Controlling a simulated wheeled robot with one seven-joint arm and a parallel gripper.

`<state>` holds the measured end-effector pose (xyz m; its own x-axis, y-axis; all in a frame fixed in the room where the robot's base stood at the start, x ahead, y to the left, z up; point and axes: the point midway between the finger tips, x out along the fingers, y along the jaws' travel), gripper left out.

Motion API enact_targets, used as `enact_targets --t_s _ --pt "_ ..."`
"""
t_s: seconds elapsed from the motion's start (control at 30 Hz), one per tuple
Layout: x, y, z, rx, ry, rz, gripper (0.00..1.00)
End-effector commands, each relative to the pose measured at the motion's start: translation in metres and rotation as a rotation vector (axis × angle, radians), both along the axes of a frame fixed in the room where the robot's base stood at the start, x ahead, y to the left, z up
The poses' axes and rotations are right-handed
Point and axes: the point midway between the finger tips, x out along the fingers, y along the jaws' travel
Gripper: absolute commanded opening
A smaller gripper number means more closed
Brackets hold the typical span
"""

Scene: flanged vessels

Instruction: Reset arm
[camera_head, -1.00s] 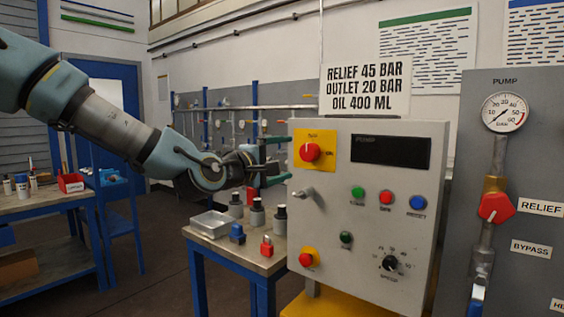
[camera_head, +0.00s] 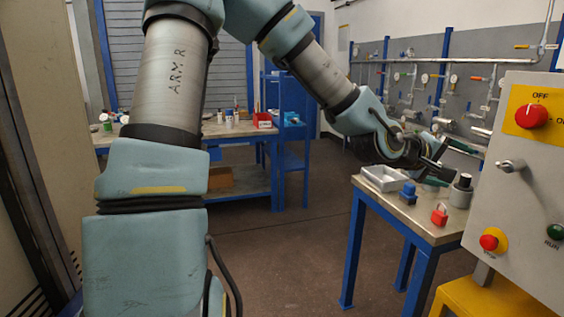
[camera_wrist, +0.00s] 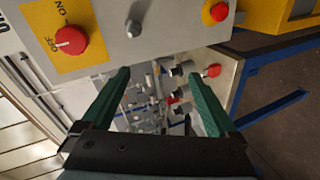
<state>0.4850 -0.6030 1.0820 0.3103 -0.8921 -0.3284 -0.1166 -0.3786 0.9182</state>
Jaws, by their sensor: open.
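My gripper (camera_head: 452,162) is at the end of my raised arm, over the small table and left of the grey control panel (camera_head: 520,190). In the wrist view my gripper (camera_wrist: 160,95) has its two green fingers spread wide apart, with nothing between them. The panel fills the top of the wrist view, with its red OFF/ON knob (camera_wrist: 70,40) on a yellow plate at the upper left. The fingers look apart from the panel, though the exact gap cannot be told.
The small table (camera_head: 425,228) carries a white tray (camera_head: 384,178), a blue padlock-like item (camera_head: 408,192), a red padlock (camera_head: 440,214) and a grey flanged vessel (camera_head: 461,190). A workbench (camera_head: 228,130) with a red bin (camera_head: 262,120) stands behind. The floor (camera_head: 290,250) between is clear.

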Motion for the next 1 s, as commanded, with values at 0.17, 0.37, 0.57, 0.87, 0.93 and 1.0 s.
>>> enact_targets --t_s 0.17,0.37,0.57,0.87,0.93,1.0 --pt "0.031 0.079 -0.077 0.363 -0.091 0.02 0.94" --pt "0.05 0.194 -0.128 0.73 -0.111 0.02 0.94" --pt "0.038 0.318 -0.145 1.025 -0.033 -0.007 0.94" --pt "-0.015 0.428 -0.139 1.186 0.139 -0.075 0.94" --pt "-0.022 0.436 -0.138 1.19 0.158 -0.086 0.94" --pt "-0.025 0.439 -0.138 1.192 0.167 -0.09 0.94"
